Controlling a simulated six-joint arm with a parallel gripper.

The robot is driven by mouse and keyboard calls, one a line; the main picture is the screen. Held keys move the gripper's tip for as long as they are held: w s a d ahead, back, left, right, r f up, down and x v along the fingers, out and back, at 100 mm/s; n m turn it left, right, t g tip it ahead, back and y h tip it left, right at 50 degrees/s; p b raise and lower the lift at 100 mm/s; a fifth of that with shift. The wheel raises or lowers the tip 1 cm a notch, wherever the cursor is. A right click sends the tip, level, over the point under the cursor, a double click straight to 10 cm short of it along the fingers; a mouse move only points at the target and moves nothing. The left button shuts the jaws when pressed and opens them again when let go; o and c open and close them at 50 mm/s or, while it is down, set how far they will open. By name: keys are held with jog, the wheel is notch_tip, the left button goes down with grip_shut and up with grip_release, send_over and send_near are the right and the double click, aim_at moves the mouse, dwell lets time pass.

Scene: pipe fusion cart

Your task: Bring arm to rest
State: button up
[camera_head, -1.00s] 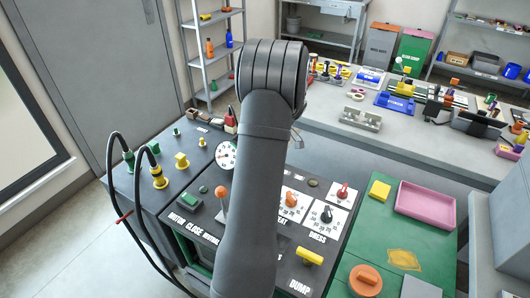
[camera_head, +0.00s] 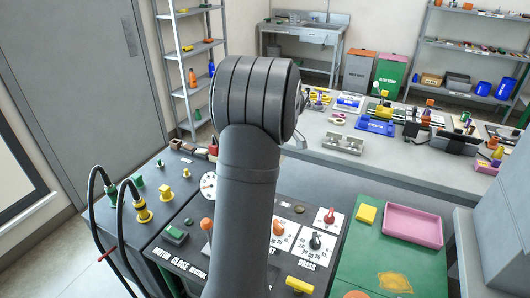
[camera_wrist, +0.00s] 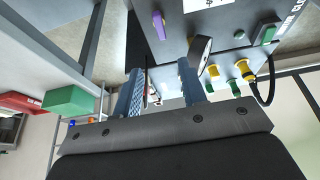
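My arm fills the middle of the head view, its dark rounded joint upright over the control cart (camera_head: 150,235). My gripper is mostly hidden behind that joint in the head view. In the wrist view my gripper (camera_wrist: 160,72) shows two ribbed blue-grey fingers, set apart. I see nothing held between them. Beyond the fingers are the cart's panel, a round gauge (camera_wrist: 202,55) seen edge-on, and yellow and green fittings (camera_wrist: 245,70). The fingers look clear of these, though depth is hard to judge.
A grey workbench (camera_head: 330,170) with tools stands behind the cart. Black hoses (camera_head: 95,215) loop up at the cart's left.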

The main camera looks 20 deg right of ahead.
jog(key=shift+f, duration=0.1)
jog(key=x, duration=1.7)
jog(key=shift+w+a, duration=0.1)
jog(key=shift+w, duration=0.15)
jog(key=shift+a+f, duration=0.1)
jog(key=shift+f, duration=0.15)
jog(key=shift+s+r+m+t, duration=0.1)
jog(key=shift+r+m+t, duration=0.15)
jog(key=shift+m, duration=0.65)
jog(key=m+t+h, duration=0.1)
jog(key=m+h, duration=0.1)
jog(key=m, duration=0.3)
jog(key=shift+a, duration=0.1)
dwell(0.6)
jog(key=shift+m+h, duration=0.3)
jog(key=shift+m, duration=0.1)
